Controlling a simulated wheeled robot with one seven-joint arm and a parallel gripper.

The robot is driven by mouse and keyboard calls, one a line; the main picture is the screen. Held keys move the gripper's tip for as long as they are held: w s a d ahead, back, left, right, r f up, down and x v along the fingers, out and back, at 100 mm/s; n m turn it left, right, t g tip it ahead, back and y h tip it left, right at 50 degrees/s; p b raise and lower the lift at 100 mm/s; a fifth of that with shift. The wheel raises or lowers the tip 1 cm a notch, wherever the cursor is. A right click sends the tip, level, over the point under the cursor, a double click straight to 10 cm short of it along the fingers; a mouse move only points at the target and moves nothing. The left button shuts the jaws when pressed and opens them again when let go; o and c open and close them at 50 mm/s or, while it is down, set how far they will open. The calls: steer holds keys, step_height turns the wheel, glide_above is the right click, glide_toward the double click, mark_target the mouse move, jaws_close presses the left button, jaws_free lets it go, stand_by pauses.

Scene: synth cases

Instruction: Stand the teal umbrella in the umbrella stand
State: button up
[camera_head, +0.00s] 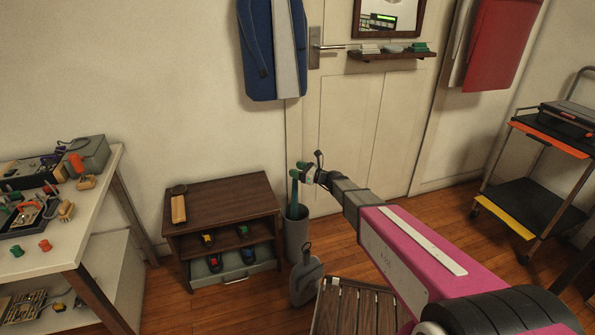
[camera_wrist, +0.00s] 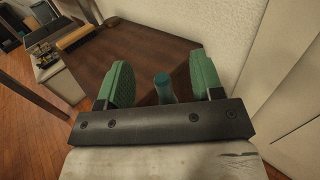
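The teal umbrella (camera_head: 293,199) is upright in the grey umbrella stand (camera_head: 297,242), with its upper part above the rim and its lower part hidden inside. My gripper (camera_head: 298,170) is just above the umbrella's top end, its green fingertips near it. In the wrist view, the umbrella's teal end (camera_wrist: 163,88) shows between the two green finger pads, with a gap on each side. My gripper is open and does not hold it.
A dark wooden shoe cabinet (camera_head: 226,198) with an open lower drawer stands left of the stand. A grey dustpan-like item (camera_head: 306,281) and a slatted wooden seat (camera_head: 352,312) are in front. A white bench (camera_head: 88,222) is at left, a cart (camera_head: 540,203) at right.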

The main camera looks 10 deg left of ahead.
steer(key=shift+d, duration=0.1)
steer(key=v, duration=1)
steer(key=shift+d, duration=0.35)
steer(key=shift+s, duration=0.1)
